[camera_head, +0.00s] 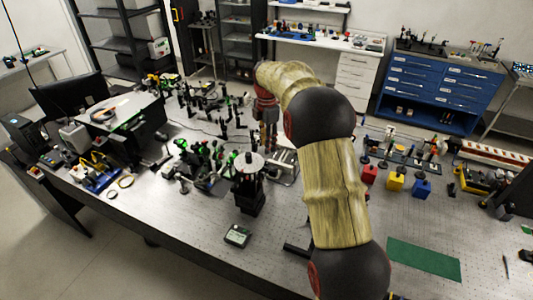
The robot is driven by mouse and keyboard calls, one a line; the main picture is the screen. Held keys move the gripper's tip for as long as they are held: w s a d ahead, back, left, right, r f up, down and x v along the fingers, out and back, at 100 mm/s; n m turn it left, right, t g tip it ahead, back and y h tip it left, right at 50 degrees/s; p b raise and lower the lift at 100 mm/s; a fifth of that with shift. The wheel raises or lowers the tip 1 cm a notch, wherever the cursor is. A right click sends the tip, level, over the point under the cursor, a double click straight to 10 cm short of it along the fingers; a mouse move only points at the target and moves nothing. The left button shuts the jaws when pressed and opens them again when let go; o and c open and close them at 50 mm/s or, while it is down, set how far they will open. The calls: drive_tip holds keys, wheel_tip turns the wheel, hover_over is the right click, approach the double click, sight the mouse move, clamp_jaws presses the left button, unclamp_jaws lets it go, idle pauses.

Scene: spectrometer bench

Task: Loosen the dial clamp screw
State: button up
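A round silvery dial-like disc (250,161) sits on top of a dark upright stand (249,194) near the middle of the bench. I cannot make out a clamp screw on it; it is too small or hidden at this distance. My arm reaches over the bench from the front and bends down at its far end. My gripper (269,143) points downward just behind and to the right of the disc. It looks slightly apart from the disc, but the depth is hard to judge. Its fingertips are too small to show whether they are open or shut.
Crowded optics mounts (208,160) stand left of the disc. A small box (237,236) lies in front. The front left bench top is mostly bare.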

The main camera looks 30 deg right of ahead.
drive_tip(key=shift+r, duration=1.55)
drive_tip(key=s+a+f+m+t+b, duration=0.2)
drive_tip(key=s+a+f+m+b, duration=0.2)
drive_tip(key=s, duration=0.8)
drive_tip(key=s+a+f+m+t+b, duration=0.1)
drive_tip(key=s+a+f+m+b, duration=0.3)
drive_tip(key=s+a+m+b, duration=0.4)
drive_tip(key=s+a+f+m+t+b, duration=0.2)
drive_tip(key=s+a+f+m+b, duration=0.2)
drive_tip(key=s, duration=1.4)
drive_tip(key=a+m+b, duration=0.2)
drive_tip(key=a+b, duration=0.1)
drive_tip(key=b, duration=0.1)
drive_tip(key=shift+s+a+f+m+t+b, duration=0.15)
drive_tip(key=shift+s+f+m+t+b, duration=0.05)
drive_tip(key=shift+m+t+b, duration=0.1)
